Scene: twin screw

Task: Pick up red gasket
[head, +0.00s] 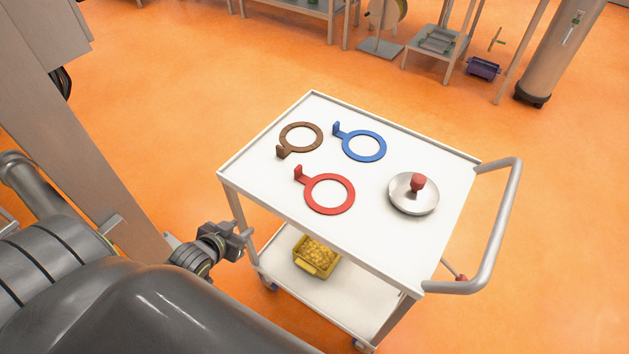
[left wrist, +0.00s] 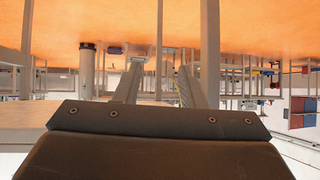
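The red gasket (head: 308,188) is a flat ring with an upright tab at its upper left. It lies on the white top of the cart (head: 270,190), near the middle of the front side. My left gripper (head: 241,240) is beside the cart's left front edge, lower left of the gasket and apart from it. In the left wrist view, the two fingers of the left gripper (left wrist: 160,78) stand apart with nothing between them. The gasket cannot be made out in that view. My right gripper is not in view.
A brown gasket (head: 284,141) and a blue gasket (head: 347,145) lie behind the red one. A silver dish with a red knob (head: 403,199) is to the right. The cart has a raised rim and a handle (head: 499,225). A yellow bin (head: 318,262) sits on the lower shelf.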

